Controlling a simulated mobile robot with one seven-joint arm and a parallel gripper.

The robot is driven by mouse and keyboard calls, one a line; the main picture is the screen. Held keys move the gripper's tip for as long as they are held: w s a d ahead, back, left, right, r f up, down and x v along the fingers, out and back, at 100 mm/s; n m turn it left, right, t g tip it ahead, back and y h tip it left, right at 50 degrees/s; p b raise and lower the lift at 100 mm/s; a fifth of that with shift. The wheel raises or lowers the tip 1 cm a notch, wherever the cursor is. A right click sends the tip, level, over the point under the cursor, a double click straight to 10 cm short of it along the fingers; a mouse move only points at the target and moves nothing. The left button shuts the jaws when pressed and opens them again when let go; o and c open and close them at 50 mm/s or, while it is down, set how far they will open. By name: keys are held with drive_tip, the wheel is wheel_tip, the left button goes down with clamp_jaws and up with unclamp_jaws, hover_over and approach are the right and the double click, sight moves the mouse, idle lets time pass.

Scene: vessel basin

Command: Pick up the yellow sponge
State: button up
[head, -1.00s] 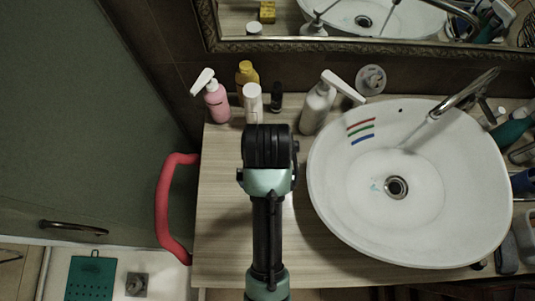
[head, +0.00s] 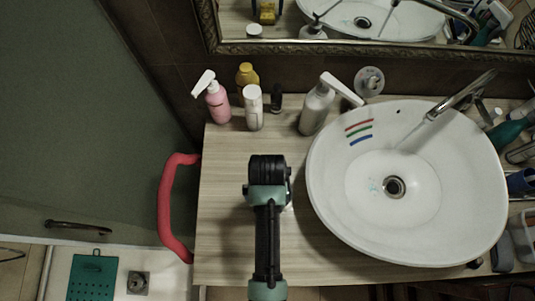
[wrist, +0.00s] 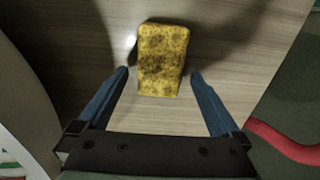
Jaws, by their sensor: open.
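The yellow sponge (wrist: 162,60) lies on the wooden countertop in the wrist view, stained with dark brown patches. My gripper (wrist: 160,74) is open, with its two blue fingers on either side of the sponge's near end and visible gaps on both sides. Nothing is held. The height of the fingertips above the counter is hard to tell. In the head view my arm hides the sponge itself; a small yellow shape shows in the mirror (head: 267,11).
The white basin (head: 335,215) stands right of my arm. A pink pump bottle (head: 217,103), a white bottle (head: 253,108), a yellow bottle (head: 246,73) and a grey pump bottle (head: 316,108) stand at the back. A red handle (head: 167,205) borders the counter's left edge.

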drive_tip(key=shift+f, duration=0.95)
drive_tip(key=c, duration=1.5)
drive_tip(key=shift+o, duration=0.2)
wheel_tip(320, 180, up, 10)
drive_tip(key=shift+r, duration=0.1)
